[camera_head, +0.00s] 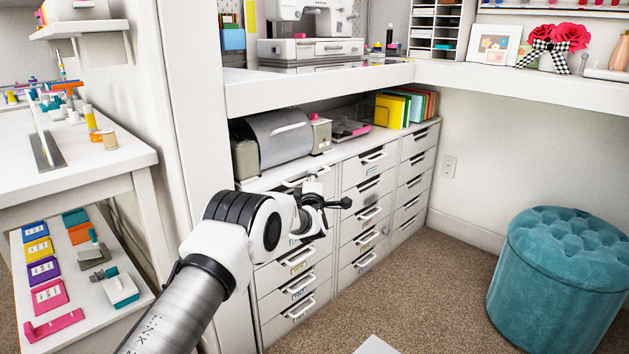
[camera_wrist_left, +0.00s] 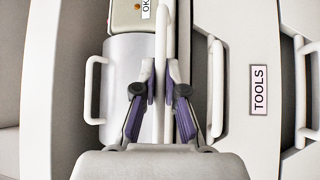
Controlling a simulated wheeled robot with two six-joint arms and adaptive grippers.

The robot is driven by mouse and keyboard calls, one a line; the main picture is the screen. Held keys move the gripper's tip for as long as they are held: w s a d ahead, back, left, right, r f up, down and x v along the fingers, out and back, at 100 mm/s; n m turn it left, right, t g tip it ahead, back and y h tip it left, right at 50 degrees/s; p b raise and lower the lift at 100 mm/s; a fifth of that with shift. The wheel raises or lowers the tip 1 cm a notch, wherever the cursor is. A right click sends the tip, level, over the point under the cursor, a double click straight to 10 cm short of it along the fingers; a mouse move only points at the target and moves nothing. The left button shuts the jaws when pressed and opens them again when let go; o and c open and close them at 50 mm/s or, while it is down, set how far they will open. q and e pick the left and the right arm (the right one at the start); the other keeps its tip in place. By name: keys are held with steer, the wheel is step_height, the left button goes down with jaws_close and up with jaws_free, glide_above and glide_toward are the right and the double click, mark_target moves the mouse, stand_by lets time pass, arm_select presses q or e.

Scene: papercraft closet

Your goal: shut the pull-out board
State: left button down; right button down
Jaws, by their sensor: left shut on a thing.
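The pull-out board (camera_wrist_left: 165,30) shows in the left wrist view as a narrow white strip running between the two fingers. I cannot tell how far it stands out. My left gripper (camera_wrist_left: 161,88) is shut on this strip, a finger on each side. In the head view my left gripper (camera_head: 322,199) is at the front of the white drawer unit (camera_head: 330,225), near its top left part. There the gripper and arm cover that area, and I cannot make out the board clearly. My right gripper is not in view.
A drawer labelled TOOLS (camera_wrist_left: 258,90) is near the gripper. A teal tufted stool (camera_head: 560,265) stands at right.

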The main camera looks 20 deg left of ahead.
arm_select(q)
steer(key=c, duration=1.2)
jaws_free()
steer(key=v, duration=1.2)
